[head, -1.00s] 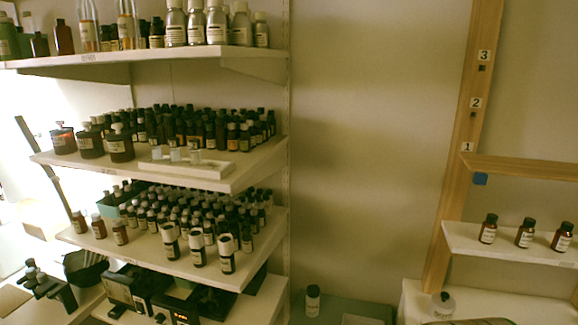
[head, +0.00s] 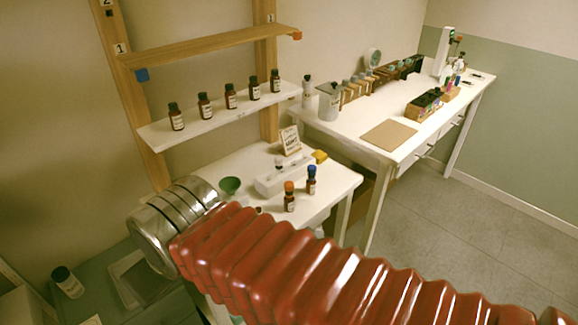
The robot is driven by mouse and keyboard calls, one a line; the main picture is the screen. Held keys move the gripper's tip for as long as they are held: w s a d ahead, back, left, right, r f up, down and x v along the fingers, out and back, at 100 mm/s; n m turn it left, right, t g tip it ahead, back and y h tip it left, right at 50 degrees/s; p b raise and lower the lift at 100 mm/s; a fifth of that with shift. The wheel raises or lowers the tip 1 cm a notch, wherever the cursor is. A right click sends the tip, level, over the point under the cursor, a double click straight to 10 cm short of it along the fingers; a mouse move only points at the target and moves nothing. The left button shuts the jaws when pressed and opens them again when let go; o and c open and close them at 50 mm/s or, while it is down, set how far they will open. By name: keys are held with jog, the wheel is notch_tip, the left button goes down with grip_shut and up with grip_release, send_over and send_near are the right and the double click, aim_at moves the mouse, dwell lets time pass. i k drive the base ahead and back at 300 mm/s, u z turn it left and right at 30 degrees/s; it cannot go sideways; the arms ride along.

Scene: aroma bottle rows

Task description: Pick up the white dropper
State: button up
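I cannot clearly make out a white dropper in the head view. A white block-shaped holder (head: 270,187) stands on the small white table (head: 330,185), with a small pale-topped item on it, too small to identify. My own red ribbed arm with its metal collar crosses the lower part of the view and hides part of the small table. My gripper does not show.
Two brown bottles, one orange-capped (head: 289,196) and one blue-capped (head: 311,180), stand near the holder, with a green funnel (head: 230,185). Several brown bottles line a white shelf (head: 190,133). A longer white table (head: 345,140) holds a brown mat (head: 388,135). Grey floor (head: 490,215) is open at right.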

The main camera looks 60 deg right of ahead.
aim_at(279, 161)
jog(key=z, duration=1.6)
